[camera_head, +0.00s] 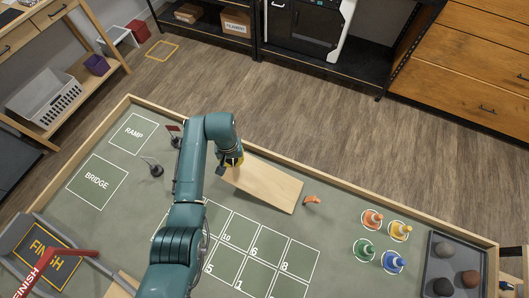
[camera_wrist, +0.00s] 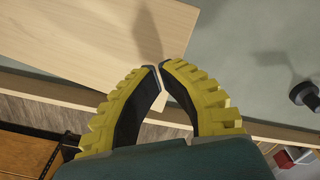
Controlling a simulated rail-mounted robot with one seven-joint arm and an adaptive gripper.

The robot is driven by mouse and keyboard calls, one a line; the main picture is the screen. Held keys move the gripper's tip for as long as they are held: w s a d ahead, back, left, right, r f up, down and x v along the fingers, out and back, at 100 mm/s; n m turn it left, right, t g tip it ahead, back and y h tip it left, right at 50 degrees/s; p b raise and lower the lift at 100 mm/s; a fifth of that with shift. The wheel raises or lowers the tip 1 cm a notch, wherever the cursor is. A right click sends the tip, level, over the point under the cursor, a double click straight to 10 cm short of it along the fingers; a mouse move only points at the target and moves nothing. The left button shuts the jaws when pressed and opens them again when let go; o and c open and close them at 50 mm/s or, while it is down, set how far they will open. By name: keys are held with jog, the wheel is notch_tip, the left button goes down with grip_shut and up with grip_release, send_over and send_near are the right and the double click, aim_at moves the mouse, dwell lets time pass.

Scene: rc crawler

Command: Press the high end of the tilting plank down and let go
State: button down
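The tilting plank (camera_head: 268,186) is a pale wooden board near the far wall of the green table. Its left end lies beside and partly under my gripper (camera_head: 229,164). In the wrist view the plank (camera_wrist: 85,45) fills the upper left, with one corner near the fingertips. My gripper (camera_wrist: 160,66) has yellow ribbed fingers with dark inner pads, their tips nearly together and nothing held between them. I cannot tell whether the fingertips touch the plank or hover above it. The plank's pivot and underside are hidden.
A small orange piece (camera_head: 312,200) lies by the plank's right end. Orange (camera_head: 372,217), yellow (camera_head: 400,230), green (camera_head: 363,249) and blue (camera_head: 393,262) pieces stand at right, beside a grey tray (camera_head: 434,262) of stones. A dark-based post (camera_head: 156,169) stands left. A raised wooden rim (camera_head: 330,182) edges the table.

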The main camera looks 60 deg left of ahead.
aim_at(234, 166)
jog(key=shift+f+b, duration=2.2)
jog(key=shift+f, duration=1.1)
jog(key=shift+r+p, duration=4.95)
jog(key=shift+r, duration=0.2)
